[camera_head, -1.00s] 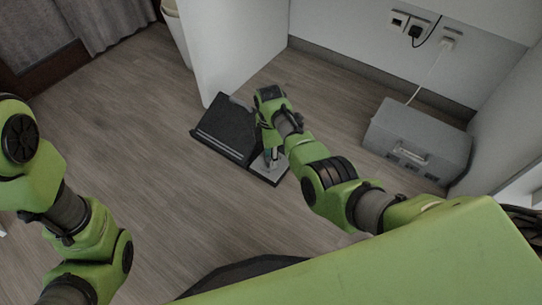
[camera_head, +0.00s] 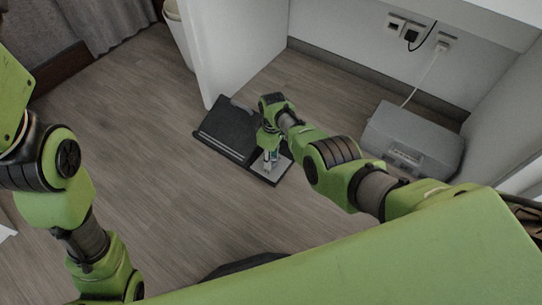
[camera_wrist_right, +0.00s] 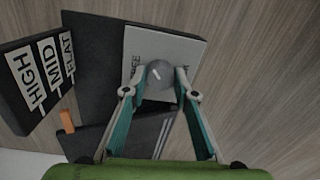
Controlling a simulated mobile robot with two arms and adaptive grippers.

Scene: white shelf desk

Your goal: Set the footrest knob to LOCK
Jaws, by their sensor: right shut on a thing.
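The footrest (camera_head: 229,125) is a dark slanted board on the floor, with a light grey plate (camera_head: 279,169) at its right end. My right gripper (camera_head: 270,165) points down over the plate. In the right wrist view its teal-lined fingers (camera_wrist_right: 160,80) are shut on the knob, one on each side. My left gripper is out of view; only my left arm shows.
The footrest's side has HIGH, MID and FLAT labels (camera_wrist_right: 42,74) and an orange tab (camera_wrist_right: 66,121). A white panel (camera_head: 228,45) stands behind the footrest. A grey box (camera_head: 412,140) sits at the right below wall sockets. The floor (camera_head: 150,150) at the left is clear.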

